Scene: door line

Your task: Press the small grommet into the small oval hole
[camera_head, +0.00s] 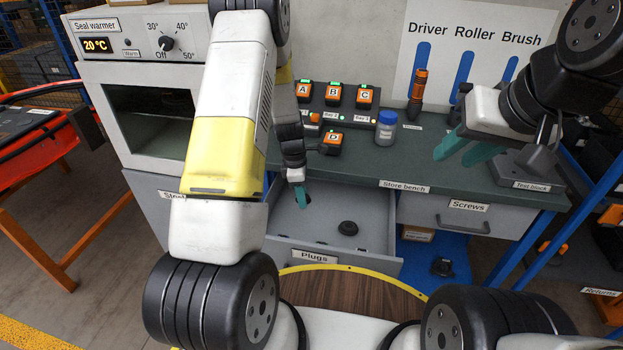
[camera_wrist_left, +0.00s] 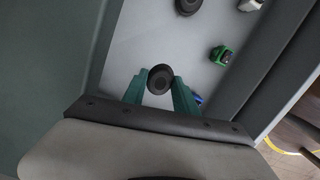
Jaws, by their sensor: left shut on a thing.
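My left gripper (camera_head: 301,196) reaches down into the open Plugs drawer (camera_head: 376,262). In the left wrist view its teal fingers (camera_wrist_left: 160,92) are shut on a round black grommet (camera_wrist_left: 160,79), with the drawer floor behind it. Another round black part (camera_head: 348,228) lies on the drawer floor, apart from the gripper; a black part also shows at the top of the left wrist view (camera_wrist_left: 187,5). I cannot tell the grommet's size for sure. My right gripper (camera_head: 457,154) is open and empty above the right of the bench. No small oval hole can be made out.
The store bench (camera_head: 405,163) carries battery chargers (camera_head: 337,96), a block marked D (camera_head: 332,143), a blue-lidded jar (camera_head: 386,128) and a test block (camera_head: 528,170). A seal warmer (camera_head: 140,45) stands left. The left wrist view shows a green item (camera_wrist_left: 220,55) in the drawer.

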